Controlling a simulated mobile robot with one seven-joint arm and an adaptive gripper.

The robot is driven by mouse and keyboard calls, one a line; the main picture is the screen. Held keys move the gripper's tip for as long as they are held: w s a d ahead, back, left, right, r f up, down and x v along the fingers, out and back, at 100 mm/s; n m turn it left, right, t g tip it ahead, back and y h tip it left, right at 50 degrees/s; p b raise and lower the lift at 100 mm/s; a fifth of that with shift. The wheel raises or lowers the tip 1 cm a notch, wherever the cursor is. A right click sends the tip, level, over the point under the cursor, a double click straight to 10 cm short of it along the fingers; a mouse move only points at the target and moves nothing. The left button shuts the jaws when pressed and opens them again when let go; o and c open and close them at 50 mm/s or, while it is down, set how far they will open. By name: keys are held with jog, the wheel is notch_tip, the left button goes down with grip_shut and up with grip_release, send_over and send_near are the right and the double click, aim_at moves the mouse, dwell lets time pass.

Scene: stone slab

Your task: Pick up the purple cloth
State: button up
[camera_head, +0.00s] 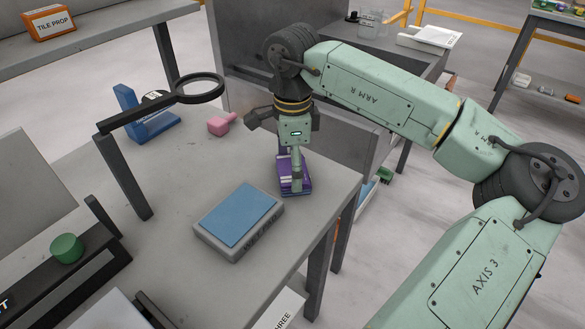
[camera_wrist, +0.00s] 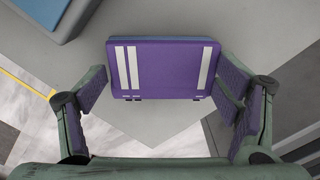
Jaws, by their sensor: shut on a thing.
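The purple cloth (camera_head: 303,187) is a flat folded block with white stripes, at the right edge of the grey slab table. It also shows in the wrist view (camera_wrist: 165,68), between my two fingers. My gripper (camera_head: 296,176) points down over it and is shut on it, with one finger at each side edge. The near finger hides part of the cloth in the head view. I cannot tell whether the cloth touches the slab or hangs just above it.
A grey block with a blue top (camera_head: 240,215) lies just left of the cloth. A pink object (camera_head: 221,124), a blue stand (camera_head: 150,122) and a dark ring on an arm (camera_head: 200,88) stand farther left. A grey upright panel (camera_head: 340,145) rises behind. The slab's edge is close by.

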jog(key=shift+r, duration=0.1)
jog(key=r, duration=0.1)
jog(key=r+b, duration=0.1)
jog(key=r, duration=0.1)
jog(key=shift+s+d+r+b, duration=0.15)
jog(key=shift+s+b, duration=0.1)
jog(key=shift+b, duration=0.15)
jog(key=s+d+b, duration=0.2)
jog(key=s, duration=0.5)
jog(key=s+d+r+b, duration=0.1)
jog(key=s+d+b, duration=0.1)
jog(key=s, duration=0.6)
jog(key=shift+r, duration=0.25)
jog(key=o, duration=0.7)
jog(key=c, duration=0.5)
jog(key=shift+o, duration=0.2)
jog(key=shift+f, duration=0.1)
